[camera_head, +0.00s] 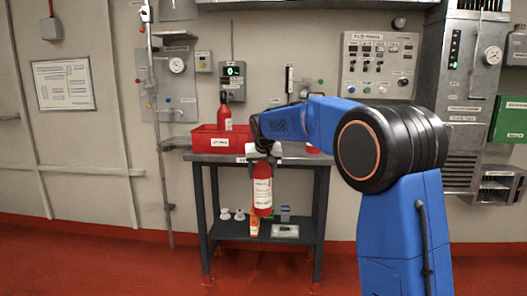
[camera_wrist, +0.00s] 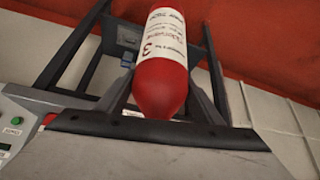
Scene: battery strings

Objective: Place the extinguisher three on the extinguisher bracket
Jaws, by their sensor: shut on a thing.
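Extinguisher three (camera_head: 263,190) is a red cylinder with a white label. It hangs about upright from my gripper (camera_head: 262,153), in front of the table. In the wrist view the extinguisher (camera_wrist: 162,85) shows its rounded red end and a label with a 3. I cannot make out an extinguisher bracket for certain in either view.
A grey table (camera_head: 208,157) stands at the wall, with a red bin (camera_head: 205,141) and another red extinguisher (camera_head: 224,113) on its left. Its lower shelf (camera_head: 230,232) holds small items. Wall panels and pipes are behind. The red floor is clear at the left.

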